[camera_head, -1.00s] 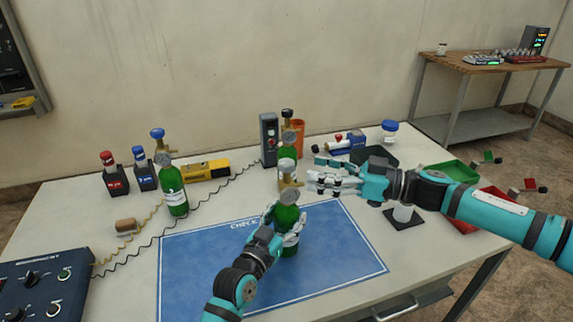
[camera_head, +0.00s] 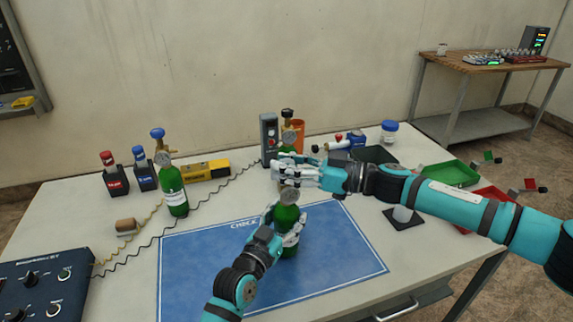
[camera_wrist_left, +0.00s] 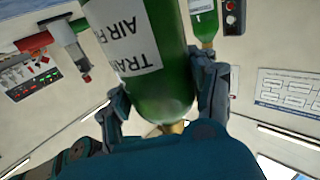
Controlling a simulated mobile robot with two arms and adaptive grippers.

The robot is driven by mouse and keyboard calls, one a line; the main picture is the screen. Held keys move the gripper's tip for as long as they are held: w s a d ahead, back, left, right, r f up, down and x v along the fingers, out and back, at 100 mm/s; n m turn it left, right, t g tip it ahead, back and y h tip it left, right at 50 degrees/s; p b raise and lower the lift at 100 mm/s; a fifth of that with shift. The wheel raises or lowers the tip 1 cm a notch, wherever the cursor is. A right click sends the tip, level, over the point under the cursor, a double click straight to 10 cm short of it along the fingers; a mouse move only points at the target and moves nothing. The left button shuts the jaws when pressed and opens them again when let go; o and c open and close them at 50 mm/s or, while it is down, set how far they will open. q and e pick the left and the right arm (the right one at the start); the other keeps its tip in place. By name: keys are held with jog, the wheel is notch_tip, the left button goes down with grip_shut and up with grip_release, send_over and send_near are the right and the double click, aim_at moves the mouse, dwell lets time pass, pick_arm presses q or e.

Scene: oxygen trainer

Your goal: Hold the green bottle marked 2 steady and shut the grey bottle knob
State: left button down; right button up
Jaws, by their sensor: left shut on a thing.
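The green bottle (camera_head: 287,216) stands upright on the blue mat (camera_head: 200,275), and a marking 2 cannot be read on it. My left gripper (camera_head: 282,228) is shut around its body. In the left wrist view the bottle (camera_wrist_left: 170,85) with a white label sits between the fingers of my left gripper (camera_wrist_left: 163,105). My right gripper (camera_head: 286,174) is at the bottle's top, reaching in from the right. Its fingers cover the grey knob, and whether they are closed on it cannot be told. A round gauge shows just below them.
Another green bottle (camera_head: 173,190) with a blue knob stands at the left. A third, black-knobbed bottle stands close behind my right gripper, beside a grey box (camera_head: 269,138) and an orange container (camera_head: 298,128). A green tray (camera_head: 450,173) lies right. The blue mat's right part is clear.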

grip_shut()
jog(key=shift+m+t, duration=0.3)
jog(key=shift+t, duration=0.2)
jog(key=m+t+h, duration=0.2)
jog(key=t, duration=0.1)
jog(key=shift+a+f+m, duration=0.1)
jog(key=shift+m, duration=0.2)
jog(key=m+t+h, duration=0.1)
jog(key=t, duration=0.1)
jog(key=m+t+h, duration=0.2)
jog(key=shift+s+a+m+t+h, duration=0.15)
jog(key=shift+m+t+h, duration=0.15)
jog(key=m+t+h, duration=0.2)
jog(key=m+h, duration=0.1)
jog(key=h, duration=0.1)
jog(key=shift+m+t+h, duration=0.3)
jog(key=shift+t+h, duration=0.1)
jog(key=shift+d+m+t+h, duration=0.1)
jog(key=shift+m+t+h, duration=0.25)
jog(key=shift+m+h, duration=0.8)
jog(key=shift+d+m+t+h, duration=0.1)
jog(key=shift+m+t+h, duration=0.35)
jog(key=shift+h, duration=1.2)
